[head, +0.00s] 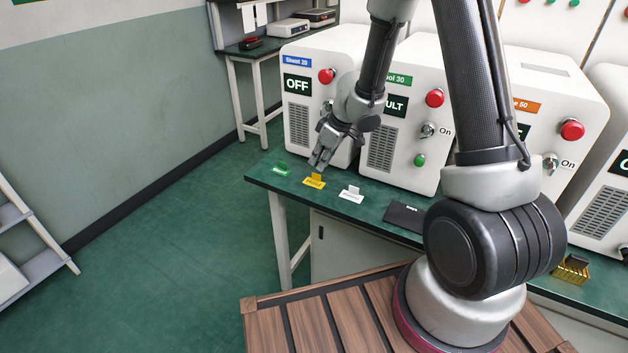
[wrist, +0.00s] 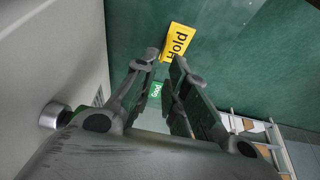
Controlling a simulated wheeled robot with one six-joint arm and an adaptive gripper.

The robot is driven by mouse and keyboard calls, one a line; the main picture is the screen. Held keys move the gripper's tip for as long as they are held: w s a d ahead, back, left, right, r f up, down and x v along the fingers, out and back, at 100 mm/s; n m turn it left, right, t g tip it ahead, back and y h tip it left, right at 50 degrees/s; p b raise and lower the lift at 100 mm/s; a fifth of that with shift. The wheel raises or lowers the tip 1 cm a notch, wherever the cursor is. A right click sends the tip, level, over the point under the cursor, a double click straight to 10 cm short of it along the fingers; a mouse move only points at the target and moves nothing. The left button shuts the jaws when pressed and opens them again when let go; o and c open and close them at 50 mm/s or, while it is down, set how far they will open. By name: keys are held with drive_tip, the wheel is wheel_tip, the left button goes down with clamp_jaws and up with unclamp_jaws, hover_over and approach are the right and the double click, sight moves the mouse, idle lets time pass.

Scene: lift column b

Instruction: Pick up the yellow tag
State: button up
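The yellow tag (head: 314,183) lies on the green bench top near its front edge, with a small raised tab. In the wrist view the yellow tag (wrist: 179,42) reads "Hold" and shows just beyond the fingertips, nearer the right finger. My gripper (head: 319,164) is just above the tag in the head view, pointing down. Its fingers (wrist: 160,66) stand apart with nothing held between them. I cannot tell the exact gap between fingertips and tag.
A green tag (head: 281,169) lies to the left and a white tag (head: 351,194) to the right. A black item (head: 405,217) lies farther right. White machines (head: 299,75) with red buttons stand close behind the tags. Open floor (head: 170,230) lies left of the bench.

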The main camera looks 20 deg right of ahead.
sight(314, 180)
drive_tip(key=shift+x, duration=2.65)
drive_tip(key=shift+a, duration=0.1)
clamp_jaws()
drive_tip(key=shift+r, duration=0.1)
